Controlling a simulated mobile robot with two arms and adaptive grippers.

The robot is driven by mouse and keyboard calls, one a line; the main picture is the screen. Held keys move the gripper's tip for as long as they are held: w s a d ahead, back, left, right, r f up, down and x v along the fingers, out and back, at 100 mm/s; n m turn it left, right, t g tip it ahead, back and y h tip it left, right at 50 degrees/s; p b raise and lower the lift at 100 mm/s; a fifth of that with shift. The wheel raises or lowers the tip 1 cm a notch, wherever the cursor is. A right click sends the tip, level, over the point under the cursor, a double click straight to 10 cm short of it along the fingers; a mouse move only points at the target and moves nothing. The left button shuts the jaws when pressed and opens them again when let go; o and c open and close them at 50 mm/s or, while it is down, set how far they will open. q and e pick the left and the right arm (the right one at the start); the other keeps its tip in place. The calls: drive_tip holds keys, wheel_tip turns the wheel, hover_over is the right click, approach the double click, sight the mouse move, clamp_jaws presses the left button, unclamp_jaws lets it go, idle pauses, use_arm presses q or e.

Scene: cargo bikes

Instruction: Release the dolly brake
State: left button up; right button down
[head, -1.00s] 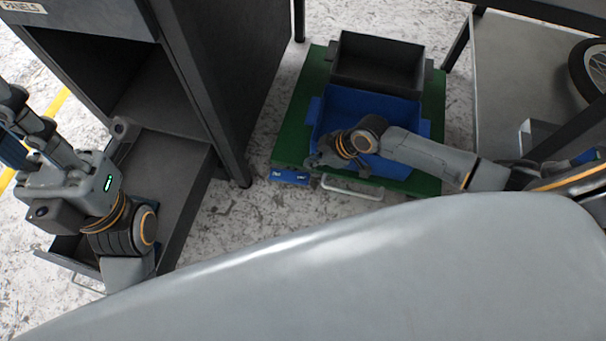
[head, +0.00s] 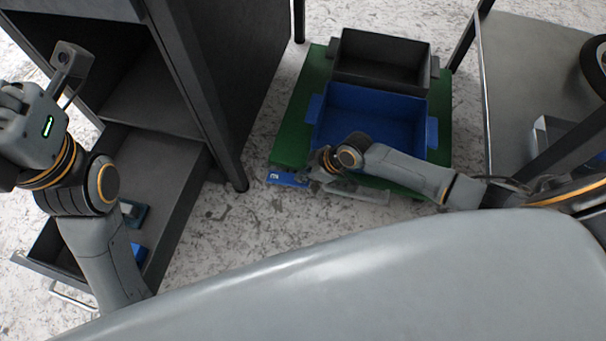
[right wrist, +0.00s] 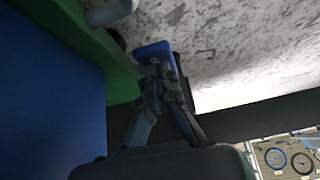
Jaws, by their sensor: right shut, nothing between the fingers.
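The dolly is a green platform (head: 292,128) on the floor. A blue brake pedal with white lettering (head: 283,178) sticks out low at its front left edge. My right gripper (head: 314,173) is at the pedal's right end and hides part of it. In the right wrist view, the closed fingertips (right wrist: 160,84) are at the blue pedal (right wrist: 152,53), overlapping its near end. I cannot tell whether they touch it. Nothing is between the fingers. My left gripper (head: 12,98) is at the left picture edge, its fingers mostly out of view.
A blue crate (head: 368,92) and a dark grey crate (head: 345,48) stand on the dolly. A dark cabinet (head: 215,75) with an open drawer (head: 180,195) stands at left. A grey shelf table (head: 510,90) is at right. Bare floor lies between cabinet and dolly.

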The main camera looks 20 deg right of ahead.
drive_tip(key=shift+s+d+f+t+y+b, duration=0.25)
drive_tip(key=shift+d+f+t+y+b, duration=0.25)
drive_tip(key=shift+b, duration=0.6)
drive_tip(key=shift+s+d+f, duration=0.15)
drive_tip(key=shift+f, duration=0.2)
drive_tip(key=shift+r, duration=0.25)
drive_tip(key=shift+r+p, duration=0.7)
drive_tip(key=shift+p, duration=0.25)
